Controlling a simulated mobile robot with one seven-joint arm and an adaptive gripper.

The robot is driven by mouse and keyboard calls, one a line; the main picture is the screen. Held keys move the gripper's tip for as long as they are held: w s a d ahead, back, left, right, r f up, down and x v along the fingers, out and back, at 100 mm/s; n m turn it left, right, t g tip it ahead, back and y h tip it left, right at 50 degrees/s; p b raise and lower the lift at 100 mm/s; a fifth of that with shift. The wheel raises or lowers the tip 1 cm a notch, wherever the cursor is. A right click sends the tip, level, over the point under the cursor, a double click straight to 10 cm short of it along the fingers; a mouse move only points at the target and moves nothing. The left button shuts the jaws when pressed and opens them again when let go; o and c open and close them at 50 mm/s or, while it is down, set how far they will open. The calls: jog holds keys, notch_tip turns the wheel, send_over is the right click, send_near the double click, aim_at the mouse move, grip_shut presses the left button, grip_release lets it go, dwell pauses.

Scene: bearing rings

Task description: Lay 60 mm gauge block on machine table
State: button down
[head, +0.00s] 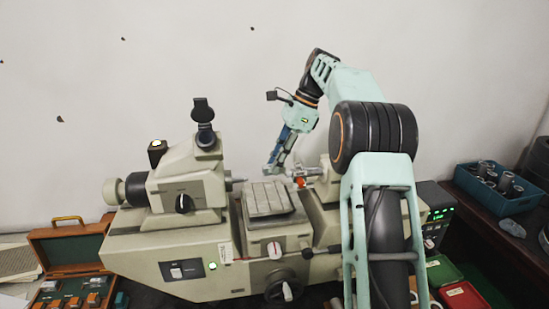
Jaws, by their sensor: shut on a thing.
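My gripper (271,168) is at the end of my raised arm, pointing down above the right back part of the machine table (262,199). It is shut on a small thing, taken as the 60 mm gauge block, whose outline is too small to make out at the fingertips. The machine table is a grey grooved plate in the middle of the measuring machine, and its visible top is bare. A small orange patch (300,182) shows just right of the fingertips, by the right spindle; I cannot tell what it belongs to.
The machine's left head (185,185) with its eyepiece and the right head (326,185) flank the table closely. An open wooden case (72,245) with several orange-marked pieces lies at left. A blue bin (497,190) of rings stands at right, near green and red trays (462,296).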

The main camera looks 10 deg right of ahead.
aim_at(270, 195)
jog(key=shift+f+b, duration=0.4)
jog(key=shift+f, duration=2.7)
jog(key=shift+s+p, duration=0.1)
jog(key=shift+p, duration=0.3)
jog(key=shift+f, duration=0.35)
jog(key=c, duration=1.7)
grip_release()
jog(key=shift+c, duration=0.2)
jog(key=shift+r, duration=4.25)
